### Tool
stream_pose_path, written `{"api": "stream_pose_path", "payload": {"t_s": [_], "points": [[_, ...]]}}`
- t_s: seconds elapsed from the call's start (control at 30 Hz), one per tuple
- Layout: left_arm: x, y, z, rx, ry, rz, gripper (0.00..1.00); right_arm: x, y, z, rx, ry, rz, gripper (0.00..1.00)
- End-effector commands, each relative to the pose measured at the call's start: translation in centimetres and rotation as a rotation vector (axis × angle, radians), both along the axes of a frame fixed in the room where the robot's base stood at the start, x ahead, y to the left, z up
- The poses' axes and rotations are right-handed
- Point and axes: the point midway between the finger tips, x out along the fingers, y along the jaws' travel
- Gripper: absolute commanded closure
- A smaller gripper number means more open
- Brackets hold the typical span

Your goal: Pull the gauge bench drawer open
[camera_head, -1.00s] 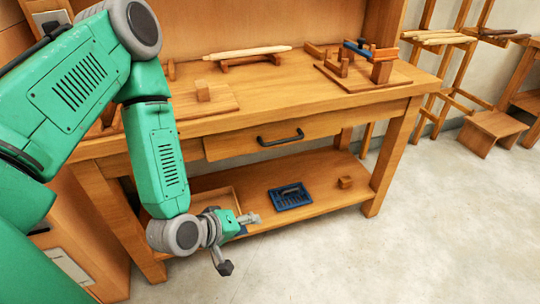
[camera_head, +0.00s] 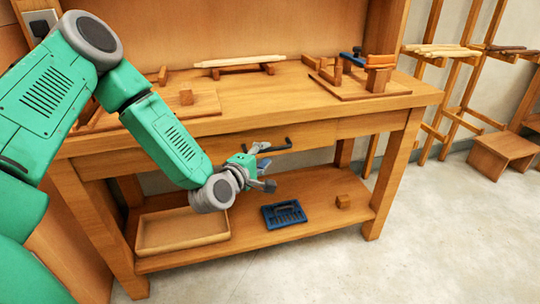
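The gauge bench (camera_head: 305,95) is a wooden workbench. Its drawer (camera_head: 315,132) sits under the top, and the front looks flush with the apron, so it appears closed. A dark bar handle (camera_head: 280,147) is on the drawer front, partly hidden at its left end by my gripper. My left gripper (camera_head: 266,167) is open, with its fingers apart just in front of and slightly below the handle's left part. I cannot tell whether a finger touches the handle. Nothing shows between the fingers. My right gripper is not in view.
The lower shelf holds a shallow wooden tray (camera_head: 182,231), a blue tray (camera_head: 284,214) and a small wood block (camera_head: 343,201). Wooden fixtures (camera_head: 350,76) stand on the bench top. A low stool (camera_head: 502,152) is at the right. The floor in front is clear.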

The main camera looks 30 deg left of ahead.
Motion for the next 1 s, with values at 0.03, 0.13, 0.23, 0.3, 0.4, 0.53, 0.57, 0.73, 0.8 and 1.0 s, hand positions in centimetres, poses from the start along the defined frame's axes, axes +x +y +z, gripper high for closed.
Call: {"api": "stream_pose_path", "payload": {"t_s": [0.03, 0.13, 0.23, 0.3, 0.4, 0.53, 0.57, 0.73, 0.8, 1.0], "points": [[0.9, 0.2, -0.3, 0.000, -0.002, 0.001, 0.68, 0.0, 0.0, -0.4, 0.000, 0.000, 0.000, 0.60], [2.1, 0.4, -0.5, -0.001, 0.000, 0.002, 0.68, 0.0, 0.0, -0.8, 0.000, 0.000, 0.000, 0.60], [2.9, 0.4, -0.6, -0.001, 0.000, 0.002, 0.68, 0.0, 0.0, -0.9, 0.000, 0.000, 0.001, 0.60], [3.2, 0.4, -0.5, -0.001, 0.000, 0.001, 0.68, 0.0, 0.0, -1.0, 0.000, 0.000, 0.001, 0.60], [3.4, 0.3, -0.5, 0.000, 0.001, 0.001, 0.68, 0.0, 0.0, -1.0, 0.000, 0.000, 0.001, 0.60], [3.3, 0.2, -0.4, 0.001, 0.001, 0.001, 0.68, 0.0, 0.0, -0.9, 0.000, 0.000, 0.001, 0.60], [3.3, 0.1, -0.4, 0.002, 0.000, 0.001, 0.68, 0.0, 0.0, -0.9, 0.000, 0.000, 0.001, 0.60], [3.3, 0.3, -0.4, 0.000, 0.001, 0.001, 1.00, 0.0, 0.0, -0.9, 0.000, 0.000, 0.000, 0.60], [3.3, 0.4, -0.5, -0.001, 0.001, 0.001, 1.00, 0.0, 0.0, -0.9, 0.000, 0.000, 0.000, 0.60], [3.3, 0.4, -0.6, -0.001, 0.002, 0.002, 1.00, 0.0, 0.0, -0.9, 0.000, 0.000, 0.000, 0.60]]}}
